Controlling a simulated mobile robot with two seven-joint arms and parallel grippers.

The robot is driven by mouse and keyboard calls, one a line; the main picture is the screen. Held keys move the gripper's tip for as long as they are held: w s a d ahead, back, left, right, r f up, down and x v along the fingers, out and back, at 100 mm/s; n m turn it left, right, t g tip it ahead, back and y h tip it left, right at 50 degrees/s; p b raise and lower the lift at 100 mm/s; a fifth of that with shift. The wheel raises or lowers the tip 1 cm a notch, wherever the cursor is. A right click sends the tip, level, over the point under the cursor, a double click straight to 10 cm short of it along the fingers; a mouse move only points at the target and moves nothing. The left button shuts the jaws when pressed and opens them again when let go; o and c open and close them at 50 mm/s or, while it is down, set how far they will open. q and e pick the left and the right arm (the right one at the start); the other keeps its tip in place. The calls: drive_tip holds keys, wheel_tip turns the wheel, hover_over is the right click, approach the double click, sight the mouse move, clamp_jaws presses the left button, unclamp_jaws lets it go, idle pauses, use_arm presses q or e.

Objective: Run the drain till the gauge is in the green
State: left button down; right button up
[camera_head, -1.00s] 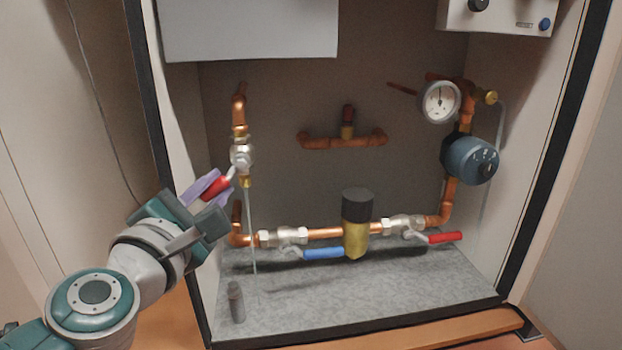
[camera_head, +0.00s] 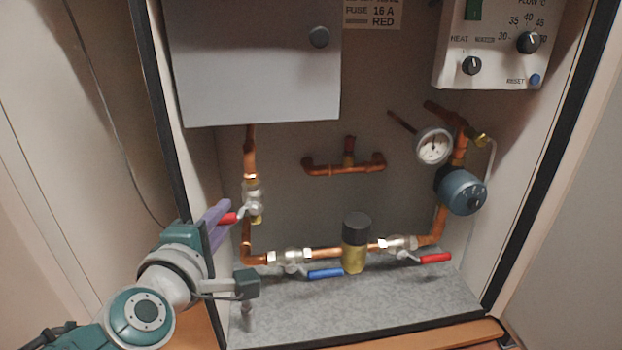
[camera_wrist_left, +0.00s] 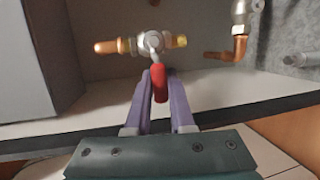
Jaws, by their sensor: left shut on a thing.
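The drain valve (camera_head: 252,193) sits on the left copper pipe, with a brass outlet pointing down and a red lever (camera_head: 230,218) pointing left and slightly down. My left gripper (camera_head: 222,222) has its purple fingers closed around the red lever. In the left wrist view the lever (camera_wrist_left: 160,84) lies between the two fingers, below the valve body (camera_wrist_left: 152,42). No water stream shows under the outlet. The round white gauge (camera_head: 434,146) hangs at the right; its needle looks roughly upright, and its coloured zones are too small to read. My right gripper is out of view.
A grey drain stub (camera_head: 247,310) stands on the cabinet floor, partly behind my gripper. A blue-handled valve (camera_head: 325,273), a brass filter (camera_head: 355,255) and a red-handled valve (camera_head: 435,258) line the lower pipe. A grey box (camera_head: 255,60) hangs above; a blue pump (camera_head: 462,192) sits right.

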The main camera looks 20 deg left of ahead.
use_arm(q)
drive_tip(key=shift+r, duration=0.2)
idle(0.3)
drive_tip(key=c, duration=0.8)
unclamp_jaws()
drive_tip(key=shift+f, duration=0.1)
drive_tip(key=shift+s, duration=0.1)
drive_tip(key=shift+s+d+p, duration=0.15)
drive_tip(key=shift+s+p, duration=0.15)
drive_tip(key=shift+p, duration=0.15)
drive_tip(key=shift+p+v, duration=2)
drive_tip(key=shift+v, duration=2.55)
